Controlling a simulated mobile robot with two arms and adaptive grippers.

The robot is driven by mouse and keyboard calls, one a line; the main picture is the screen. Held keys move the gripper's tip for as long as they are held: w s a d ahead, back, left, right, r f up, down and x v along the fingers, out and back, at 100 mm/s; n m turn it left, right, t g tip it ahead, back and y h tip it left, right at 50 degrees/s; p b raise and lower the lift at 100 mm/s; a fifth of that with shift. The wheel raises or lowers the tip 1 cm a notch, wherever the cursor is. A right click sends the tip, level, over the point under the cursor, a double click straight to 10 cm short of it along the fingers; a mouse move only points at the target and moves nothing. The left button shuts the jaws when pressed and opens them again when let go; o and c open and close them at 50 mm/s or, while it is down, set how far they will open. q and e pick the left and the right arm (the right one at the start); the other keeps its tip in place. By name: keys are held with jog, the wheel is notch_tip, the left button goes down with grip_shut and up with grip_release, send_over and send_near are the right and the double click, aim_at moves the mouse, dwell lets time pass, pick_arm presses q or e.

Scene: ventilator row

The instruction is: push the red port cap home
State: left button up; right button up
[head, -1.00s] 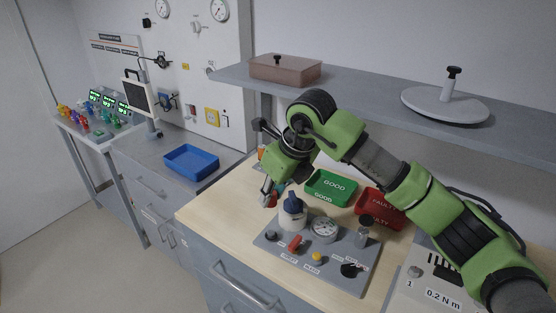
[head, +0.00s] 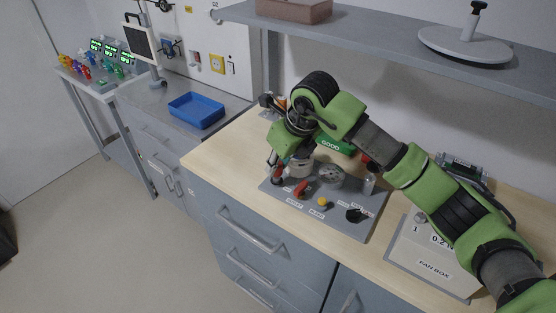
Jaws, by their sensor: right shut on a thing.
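My right gripper (head: 277,165) points down over the left end of a grey test panel (head: 335,224). It is shut on a small red piece, seemingly the red port cap (head: 281,172), largely hidden by the fingers. The cap is low at the panel's left end, beside a white cylinder (head: 301,168). I cannot tell whether it touches the panel or how deep it sits. The panel also carries a red lever (head: 301,188), a round gauge (head: 331,176), a yellow button (head: 322,202) and a black knob (head: 355,215). My left gripper is not in view.
A green GOOD tray (head: 333,145) is behind the panel, partly hidden by my arm. A fan box (head: 432,265) stands at the right. A grey shelf (head: 380,40) runs above the bench. A blue tray (head: 196,110) lies on the left counter.

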dwell(0.9)
jog(key=shift+f+b, duration=0.15)
jog(key=shift+b, duration=0.25)
jog(key=shift+f+b, duration=0.3)
jog(key=shift+b, duration=0.05)
jog(key=shift+f+b, duration=0.1)
jog(key=shift+b, duration=0.2)
jog(key=shift+f+b, duration=0.55)
jog(key=shift+f, duration=0.1)
dwell(1.0)
dwell(0.3)
jog(key=o, duration=0.8)
jog(key=shift+r, duration=0.15)
